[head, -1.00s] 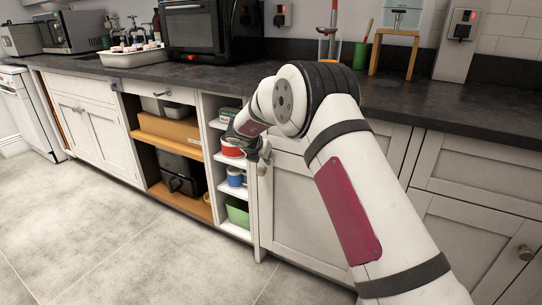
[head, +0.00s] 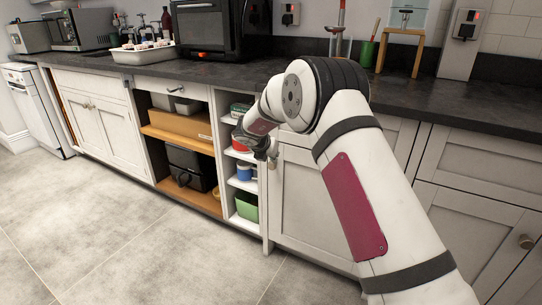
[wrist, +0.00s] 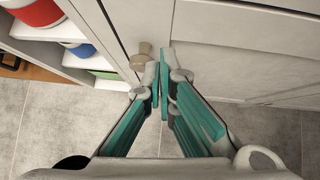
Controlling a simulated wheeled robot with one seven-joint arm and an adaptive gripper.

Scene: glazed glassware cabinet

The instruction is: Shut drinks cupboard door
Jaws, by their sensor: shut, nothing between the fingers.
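The cupboard door (head: 308,205) is a pale grey framed panel under the counter, right of the open shelves. It stands nearly flush with the cabinet front; I cannot tell whether a small gap is left. Its round metal knob (head: 272,163) sits near the door's upper left edge, and it also shows in the wrist view (wrist: 143,55). My gripper (head: 270,154) is at the door's upper left, beside the knob. In the wrist view my gripper (wrist: 164,58) has its fingertips together, empty, just right of the knob and close to the door face. Contact is unclear. My arm hides the door's right part.
Open shelves with a green box (head: 246,207) and tubs adjoin the door on the left. A dark counter (head: 215,75) runs above, carrying a black oven (head: 215,30) and a wooden stand (head: 401,40). The tiled floor (head: 150,240) in front is clear.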

